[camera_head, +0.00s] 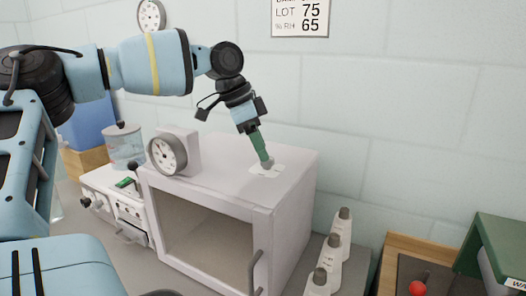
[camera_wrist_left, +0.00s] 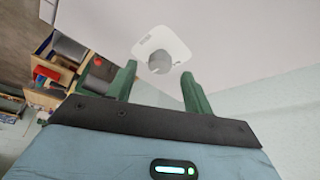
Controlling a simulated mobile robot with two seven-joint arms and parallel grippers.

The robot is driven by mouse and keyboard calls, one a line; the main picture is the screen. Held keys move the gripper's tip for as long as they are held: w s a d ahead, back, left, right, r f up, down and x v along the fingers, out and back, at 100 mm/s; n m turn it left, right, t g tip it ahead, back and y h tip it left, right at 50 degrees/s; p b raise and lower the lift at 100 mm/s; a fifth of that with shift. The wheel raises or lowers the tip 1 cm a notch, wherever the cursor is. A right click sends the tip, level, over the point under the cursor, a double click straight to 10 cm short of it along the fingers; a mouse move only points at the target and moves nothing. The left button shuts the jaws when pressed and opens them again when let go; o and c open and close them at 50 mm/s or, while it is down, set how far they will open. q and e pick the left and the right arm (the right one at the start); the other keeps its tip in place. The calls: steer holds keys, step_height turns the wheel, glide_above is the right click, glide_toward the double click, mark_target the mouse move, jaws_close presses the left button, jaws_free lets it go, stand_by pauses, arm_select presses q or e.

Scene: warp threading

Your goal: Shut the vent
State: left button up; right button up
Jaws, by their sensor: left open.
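The vent is a grey round knob (camera_wrist_left: 160,58) on a white plate (camera_wrist_left: 173,40) with rounded corners, on top of a pale cabinet. In the head view the plate (camera_head: 257,171) lies near the back right of the cabinet top. My left gripper (camera_head: 267,161) points down at the knob, its green fingers overlapping it from this side. In the left wrist view the open fingers (camera_wrist_left: 158,76) stand to either side of the knob with gaps; it is between or just beyond the tips. Contact is not visible. My right gripper is not in view.
The cabinet (camera_head: 230,185) has a window and a door handle (camera_head: 255,272) in front. A round dial gauge (camera_head: 168,155) stands on its top left. Several grey-capped white bottles (camera_head: 331,255) stand to the right. A control box (camera_head: 115,200) is at left. The cabinet top's middle is clear.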

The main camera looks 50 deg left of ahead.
arm_select(q)
steer(key=shift+x, duration=1.1)
steer(key=c, duration=1)
steer(key=shift+o, duration=0.2)
